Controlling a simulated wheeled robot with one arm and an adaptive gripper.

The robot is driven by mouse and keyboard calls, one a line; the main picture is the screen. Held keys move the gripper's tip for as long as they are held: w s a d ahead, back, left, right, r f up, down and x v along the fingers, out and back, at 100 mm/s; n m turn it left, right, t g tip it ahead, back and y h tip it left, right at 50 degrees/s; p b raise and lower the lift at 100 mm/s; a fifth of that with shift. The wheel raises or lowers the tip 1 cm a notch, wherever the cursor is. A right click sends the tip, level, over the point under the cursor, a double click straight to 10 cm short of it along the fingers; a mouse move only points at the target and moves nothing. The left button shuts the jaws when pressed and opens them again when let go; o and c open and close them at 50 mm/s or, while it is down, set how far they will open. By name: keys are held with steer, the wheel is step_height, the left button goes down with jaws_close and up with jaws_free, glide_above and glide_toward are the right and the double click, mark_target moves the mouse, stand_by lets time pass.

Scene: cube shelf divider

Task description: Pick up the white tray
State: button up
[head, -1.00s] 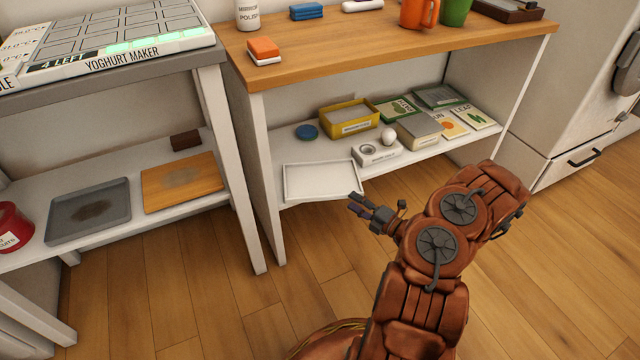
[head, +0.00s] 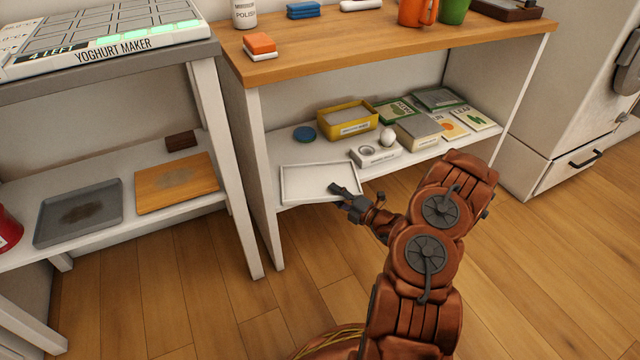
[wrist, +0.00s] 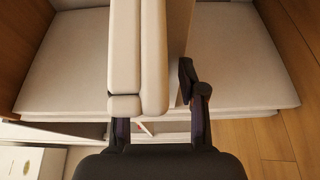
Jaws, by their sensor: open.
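The white tray (head: 303,184) lies on the lower shelf of the right-hand table, at its front left, with its front edge out over the shelf's edge. My gripper (head: 338,196) is open at the tray's front right part. One dark finger shows over the tray in the head view; the other is largely hidden. In the wrist view a long pale band, which looks like the tray (wrist: 153,55) seen edge-on, runs up between the fingers of my gripper (wrist: 158,95). The left fingertip is hidden there. I cannot tell whether either finger touches the tray.
A white holder (head: 374,153) with an egg-like ball, a blue disc (head: 304,134), a yellow box (head: 348,121) and several books and packets share the shelf. The tabletop (head: 330,45) hangs above. A grey tray (head: 80,212) and wooden board (head: 177,184) lie on the left shelf.

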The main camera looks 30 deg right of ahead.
steer(key=shift+c, duration=0.3)
jaws_close()
stand_by(0.4)
steer(key=shift+r+p, duration=0.3)
steer(key=shift+r, duration=0.25)
step_height(320, 180, up, 3)
steer(key=shift+r+p, duration=0.1)
steer(key=shift+p, duration=0.7)
steer(key=s+a+p, duration=0.1)
steer(key=s+p, duration=0.3)
steer(key=s, duration=1.2)
steer(key=shift+a+r+p, duration=0.35)
steer(key=shift+a+r, duration=0.05)
